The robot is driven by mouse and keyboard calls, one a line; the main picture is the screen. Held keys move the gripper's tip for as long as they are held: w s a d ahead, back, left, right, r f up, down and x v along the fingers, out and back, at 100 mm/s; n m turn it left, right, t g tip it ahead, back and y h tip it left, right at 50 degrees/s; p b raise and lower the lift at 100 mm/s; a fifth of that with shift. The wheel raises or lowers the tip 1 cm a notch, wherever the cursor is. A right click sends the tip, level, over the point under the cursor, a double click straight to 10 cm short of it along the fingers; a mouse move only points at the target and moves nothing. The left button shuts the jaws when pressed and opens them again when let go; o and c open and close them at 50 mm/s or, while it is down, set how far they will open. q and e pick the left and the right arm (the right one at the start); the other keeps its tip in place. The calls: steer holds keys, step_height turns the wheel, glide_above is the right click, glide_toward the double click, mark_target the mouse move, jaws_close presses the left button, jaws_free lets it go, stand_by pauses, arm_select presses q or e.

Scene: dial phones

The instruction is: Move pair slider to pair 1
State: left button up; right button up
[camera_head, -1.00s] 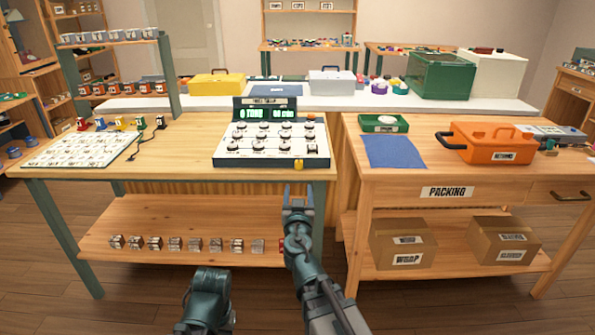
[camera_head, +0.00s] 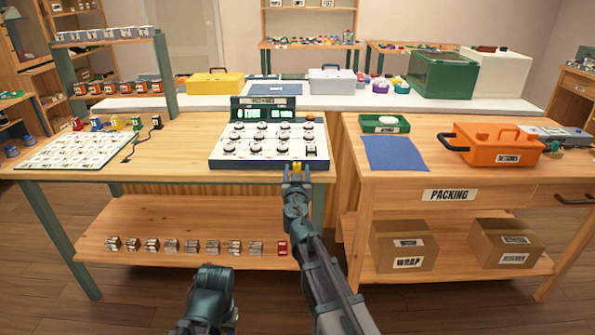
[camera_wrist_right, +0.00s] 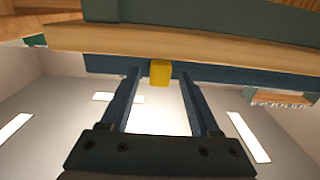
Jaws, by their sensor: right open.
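The yellow pair slider (camera_head: 295,166) sits at the front edge of the dial panel (camera_head: 222,163), right of its middle. The panel has a white top with several round dials and a green-lit display (camera_head: 263,113). My right gripper (camera_head: 296,173) is at that front edge, open. In the right wrist view the yellow slider (camera_wrist_right: 160,73) shows between the two spread fingers (camera_wrist_right: 159,76), with a gap on each side. The slider's markings are too small to read. Part of my left arm shows at the bottom, but its gripper does not show.
The panel stands on a wooden table (camera_head: 190,180) with a lower shelf of small blocks. A card with printed squares (camera_head: 75,150) lies left. The packing table (camera_head: 385,185) stands right, across a narrow gap, with an orange toolbox (camera_head: 495,145) and blue cloth (camera_head: 393,153).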

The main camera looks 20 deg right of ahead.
jaws_close()
stand_by(1.4)
